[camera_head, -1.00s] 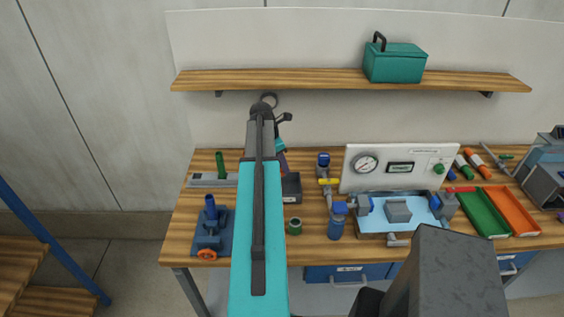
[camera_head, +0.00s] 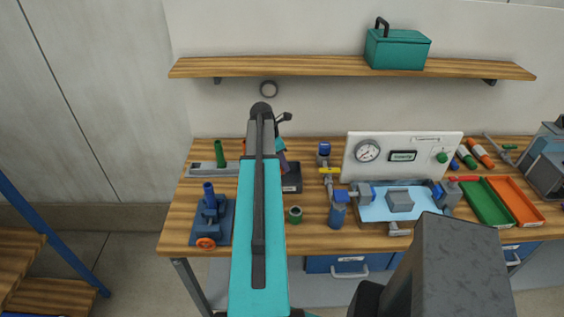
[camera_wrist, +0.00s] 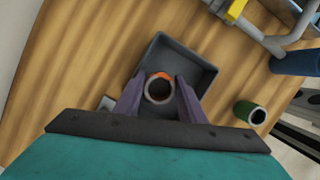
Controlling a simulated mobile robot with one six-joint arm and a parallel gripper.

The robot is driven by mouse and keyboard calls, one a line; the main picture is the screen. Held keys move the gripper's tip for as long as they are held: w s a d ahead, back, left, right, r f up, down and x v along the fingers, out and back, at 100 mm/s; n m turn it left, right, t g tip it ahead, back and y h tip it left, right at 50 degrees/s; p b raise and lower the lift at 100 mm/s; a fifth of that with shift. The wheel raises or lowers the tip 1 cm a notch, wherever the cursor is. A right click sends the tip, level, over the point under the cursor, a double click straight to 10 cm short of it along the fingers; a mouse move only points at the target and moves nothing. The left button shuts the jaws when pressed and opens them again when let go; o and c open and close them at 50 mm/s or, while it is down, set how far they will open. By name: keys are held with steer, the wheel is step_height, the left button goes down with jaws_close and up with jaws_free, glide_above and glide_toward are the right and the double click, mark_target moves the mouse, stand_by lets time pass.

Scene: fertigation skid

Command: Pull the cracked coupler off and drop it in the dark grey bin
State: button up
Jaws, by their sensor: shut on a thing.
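In the wrist view my gripper (camera_wrist: 160,90) has its two purple fingers closed on the cracked coupler (camera_wrist: 159,76), a short ring with an orange-red patch on its upper edge. The coupler appears over the dark grey bin (camera_wrist: 203,70), an open square box on the bench; its height above the bin floor is hard to tell. In the head view the bin (camera_head: 292,184) shows just right of my arm, with a purple finger of my gripper (camera_head: 282,158) above its back. My arm hides most of the gripper and the bin's left side there.
A green coupler (camera_head: 295,215) stands in front of the bin. A blue vise-like fixture (camera_head: 209,222) is at left, and a green upright piece (camera_head: 220,153) behind it. Blue fittings (camera_head: 338,212) and a gauge panel (camera_head: 402,155) stand to the right. A shelf (camera_head: 340,66) runs above.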

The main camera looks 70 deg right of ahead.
steer(key=o, duration=1.5)
steer(key=shift+c, duration=0.2)
steer(key=shift+r, duration=0.1)
steer(key=b+v, duration=0.4)
steer(key=v, duration=0.9)
steer(key=shift+w+r, duration=0.15)
steer(key=shift+r, duration=0.15)
